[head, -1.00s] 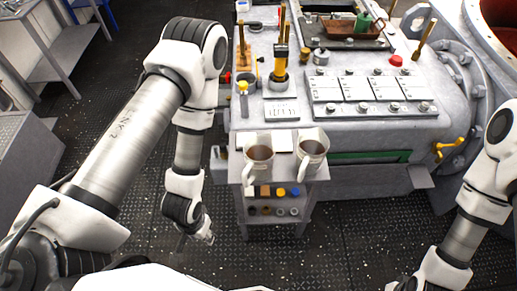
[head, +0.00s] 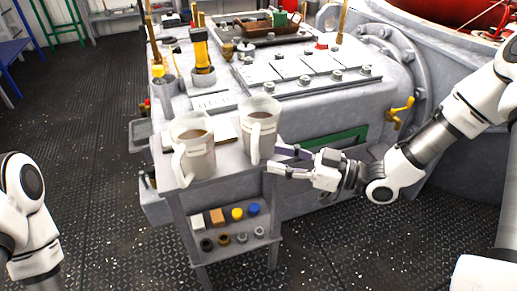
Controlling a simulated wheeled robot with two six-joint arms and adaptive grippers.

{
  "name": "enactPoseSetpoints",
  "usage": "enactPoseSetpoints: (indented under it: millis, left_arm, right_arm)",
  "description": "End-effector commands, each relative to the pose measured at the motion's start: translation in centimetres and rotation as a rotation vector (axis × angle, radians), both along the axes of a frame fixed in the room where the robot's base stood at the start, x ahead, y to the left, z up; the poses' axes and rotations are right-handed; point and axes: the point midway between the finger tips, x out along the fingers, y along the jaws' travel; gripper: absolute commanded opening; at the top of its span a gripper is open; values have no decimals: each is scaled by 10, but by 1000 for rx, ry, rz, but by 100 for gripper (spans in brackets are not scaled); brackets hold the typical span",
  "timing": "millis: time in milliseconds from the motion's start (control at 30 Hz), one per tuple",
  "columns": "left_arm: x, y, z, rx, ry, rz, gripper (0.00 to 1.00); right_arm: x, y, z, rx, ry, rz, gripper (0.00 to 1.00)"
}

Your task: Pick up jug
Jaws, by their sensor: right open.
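Two similar pale grey jugs with brown contents stand upright on the top of a small grey stand (head: 222,166). The left jug (head: 196,158) has its handle toward me. The right jug (head: 262,138) stands behind and to its right, its handle also toward me. My right gripper (head: 272,161) is open, its fingers pointing left at the lower part of the right jug. One finger lies in front of the jug's side and the other reaches toward its back; I cannot tell whether they touch it. My left arm shows at the left edge, its gripper out of view.
The stand's shelves hold small coloured blocks (head: 237,214) and rings (head: 223,239). Behind is a large grey machine (head: 330,110) with a yellow-black tool (head: 201,52) on top and a yellow valve handle (head: 400,112) at right. The dark floor at left is clear.

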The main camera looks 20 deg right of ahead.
Motion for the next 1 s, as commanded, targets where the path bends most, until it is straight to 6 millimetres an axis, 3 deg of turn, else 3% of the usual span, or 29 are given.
enactPoseSetpoints:
  millis: [500,767,900,1000]
  left_arm:
    - [0,0,-17,0,1,0,48]
    - [0,0,-16,0,1,0,48]
    - [0,0,-16,0,1,0,48]
    - [0,0,-16,0,1,0,48]
  right_arm:
    - [41,45,0,-5,4,3,46]
    - [44,48,1,-1,6,-1,46]
    - [44,48,1,-1,5,-1,0]
    - [44,48,1,-1,5,-1,0]
